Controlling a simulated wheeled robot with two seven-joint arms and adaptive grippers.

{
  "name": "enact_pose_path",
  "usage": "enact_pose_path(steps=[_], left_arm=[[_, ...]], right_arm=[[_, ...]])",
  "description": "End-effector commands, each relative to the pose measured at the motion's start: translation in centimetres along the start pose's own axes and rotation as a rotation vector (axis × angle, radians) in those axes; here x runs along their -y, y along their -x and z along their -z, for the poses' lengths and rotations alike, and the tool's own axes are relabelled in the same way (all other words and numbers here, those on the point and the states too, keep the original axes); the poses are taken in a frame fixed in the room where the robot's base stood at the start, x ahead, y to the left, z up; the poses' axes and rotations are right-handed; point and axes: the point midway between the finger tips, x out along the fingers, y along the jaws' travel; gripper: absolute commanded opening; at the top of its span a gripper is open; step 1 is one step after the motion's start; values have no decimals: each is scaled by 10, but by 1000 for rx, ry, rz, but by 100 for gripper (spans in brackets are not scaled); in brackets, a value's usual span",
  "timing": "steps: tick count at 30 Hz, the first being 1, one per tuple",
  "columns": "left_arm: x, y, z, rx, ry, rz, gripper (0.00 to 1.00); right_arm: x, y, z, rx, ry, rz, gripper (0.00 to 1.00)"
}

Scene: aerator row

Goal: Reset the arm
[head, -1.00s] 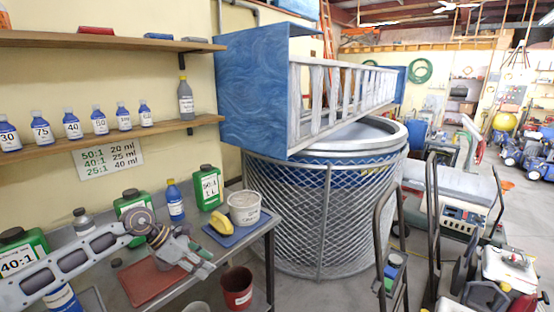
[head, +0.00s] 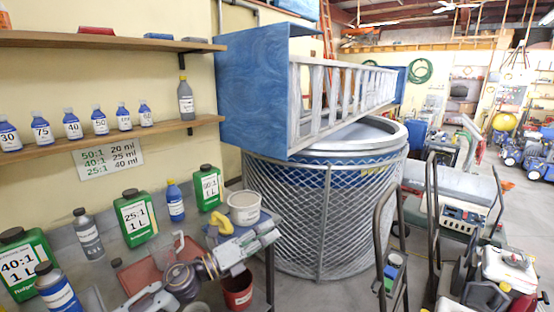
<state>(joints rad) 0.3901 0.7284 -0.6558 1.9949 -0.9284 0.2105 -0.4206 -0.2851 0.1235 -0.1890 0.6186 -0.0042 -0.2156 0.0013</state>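My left arm comes in from the bottom left of the head view, low over the metal bench. My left gripper (head: 262,238) points right and a little up, near the front right of the bench. In the picture it overlaps the front of the blue tray and sits just above the dark red bucket. I cannot tell whether its fingers are open or shut, and I see nothing clearly held in it. My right gripper is not in view.
The metal bench (head: 92,262) holds green jugs (head: 136,217), bottles, a white tub (head: 244,207) on a blue tray, a yellow item and a red tray (head: 141,277). A dark red bucket (head: 238,290) stands below. A mesh-wrapped round tank (head: 318,215) stands right.

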Motion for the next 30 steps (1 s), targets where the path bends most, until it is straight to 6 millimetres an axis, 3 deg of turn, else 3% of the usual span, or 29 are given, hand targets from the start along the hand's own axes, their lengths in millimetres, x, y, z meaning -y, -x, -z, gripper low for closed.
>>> enact_pose_path(steps=[8,17,23,30], left_arm=[[-4,12,-22,283,321,-31,38],[-35,50,-35,578,673,-119,38],[-66,86,-29,767,907,-206,38],[-103,138,-2,986,1182,-340,38]], right_arm=[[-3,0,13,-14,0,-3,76],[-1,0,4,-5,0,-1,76],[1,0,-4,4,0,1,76],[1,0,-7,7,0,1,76]])
